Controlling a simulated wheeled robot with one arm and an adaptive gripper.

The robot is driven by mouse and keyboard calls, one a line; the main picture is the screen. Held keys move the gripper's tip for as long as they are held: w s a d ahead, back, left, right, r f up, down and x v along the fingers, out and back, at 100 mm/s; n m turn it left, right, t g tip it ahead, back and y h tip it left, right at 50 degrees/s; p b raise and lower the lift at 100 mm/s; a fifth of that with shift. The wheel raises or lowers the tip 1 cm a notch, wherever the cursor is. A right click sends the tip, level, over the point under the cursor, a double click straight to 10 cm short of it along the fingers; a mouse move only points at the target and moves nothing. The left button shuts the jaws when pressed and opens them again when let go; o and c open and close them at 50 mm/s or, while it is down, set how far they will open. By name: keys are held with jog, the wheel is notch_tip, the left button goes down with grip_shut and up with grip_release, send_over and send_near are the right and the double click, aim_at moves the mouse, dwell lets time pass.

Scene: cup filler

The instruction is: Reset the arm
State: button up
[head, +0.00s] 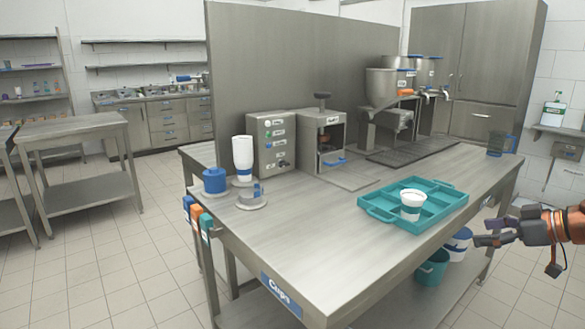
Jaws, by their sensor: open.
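My gripper (494,234) is open and empty at the right edge of the head view. It reaches in from the right, in front of the table's right side and apart from it, with its fingers pointing left. The orange arm link behind it is cut off by the picture's edge. A white cup (412,205) stands upright in a teal tray (452,193) on the steel table, to the left of my gripper.
The steel table (310,240) holds a control box (272,140), a filling machine (325,140), a hopper machine (383,90), a white bottle (243,158) and a blue container (214,181). A blue jug (497,143) stands at the back right. Buckets (432,267) sit below.

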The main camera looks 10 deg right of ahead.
jog(key=a+g+y, duration=0.1)
jog(key=a+g, duration=0.3)
jog(key=a, duration=1.2)
jog(key=s+a+f+g+h, duration=0.1)
jog(key=s+a+f+g, duration=0.15)
jog(key=a, duration=0.55)
jog(key=s+a+f+g, duration=0.1)
jog(key=s+a+g, duration=0.1)
jog(key=s+a, duration=0.35)
jog(key=s+a+f+m+g+h, duration=0.35)
jog(key=s+a+f, duration=0.35)
jog(key=s, duration=0.3)
jog(key=s+d+f+m+h, duration=0.2)
jog(key=s+f, duration=0.1)
jog(key=s, duration=0.3)
jog(key=s+d+f+m+h, duration=0.1)
jog(key=s+f+h, duration=0.15)
jog(key=s, duration=0.35)
notch_tip(320, 180, up, 21)
jog(key=y+p, duration=0.1)
jog(key=p, duration=1.9)
jog(key=shift+s, duration=0.35)
